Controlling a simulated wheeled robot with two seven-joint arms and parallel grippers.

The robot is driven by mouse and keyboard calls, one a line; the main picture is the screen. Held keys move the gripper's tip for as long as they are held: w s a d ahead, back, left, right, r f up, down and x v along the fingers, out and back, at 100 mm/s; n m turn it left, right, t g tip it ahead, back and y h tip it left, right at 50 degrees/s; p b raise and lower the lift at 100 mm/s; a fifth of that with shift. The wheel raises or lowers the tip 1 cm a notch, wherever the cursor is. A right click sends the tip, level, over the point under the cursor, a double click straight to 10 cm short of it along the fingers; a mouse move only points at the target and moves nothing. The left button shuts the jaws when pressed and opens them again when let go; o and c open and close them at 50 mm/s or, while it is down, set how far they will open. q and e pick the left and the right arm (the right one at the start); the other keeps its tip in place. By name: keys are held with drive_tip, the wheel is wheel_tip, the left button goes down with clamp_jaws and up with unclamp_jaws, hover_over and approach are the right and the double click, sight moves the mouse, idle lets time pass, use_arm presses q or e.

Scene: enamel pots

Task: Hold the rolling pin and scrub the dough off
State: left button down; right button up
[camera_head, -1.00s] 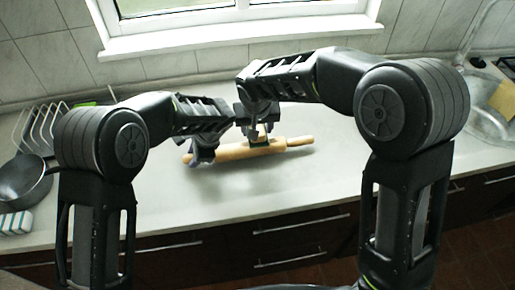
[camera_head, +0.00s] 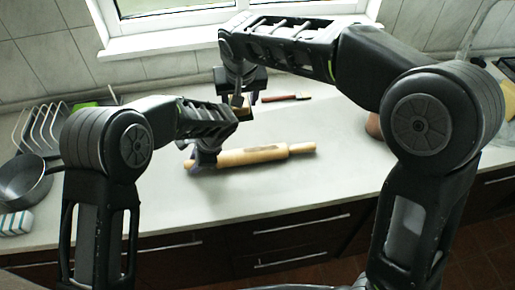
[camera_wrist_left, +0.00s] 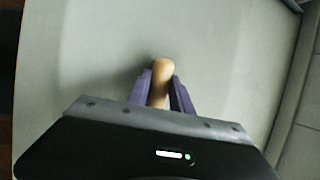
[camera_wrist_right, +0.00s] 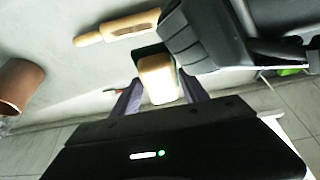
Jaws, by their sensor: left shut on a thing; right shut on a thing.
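The wooden rolling pin (camera_head: 270,155) lies low over the counter, pointing to the right, with a brownish patch of dough (camera_head: 262,149) on its upper side. My left gripper (camera_head: 205,158) is shut on its left handle, which also shows between the fingers in the left wrist view (camera_wrist_left: 162,72). My right gripper (camera_wrist_right: 160,92) is shut on a tan sponge (camera_wrist_right: 158,76) with a green side. The sponge is raised behind and above the pin, apart from it. In the right wrist view the pin (camera_wrist_right: 125,26) shows beyond the sponge.
A red-handled utensil (camera_head: 286,98) lies at the back of the counter. A brown pot (camera_head: 374,126) stands to the right, partly behind my right arm. A dark pan (camera_head: 22,181), a rack (camera_head: 38,128) and a striped block (camera_head: 16,223) are at the left. The front middle counter is clear.

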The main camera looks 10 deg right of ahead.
drive_tip(key=shift+a, duration=0.1)
drive_tip(key=d, duration=1)
drive_tip(key=shift+d, duration=0.15)
drive_tip(key=a, duration=1)
drive_tip(key=shift+s, duration=0.1)
drive_tip(key=shift+f, duration=0.15)
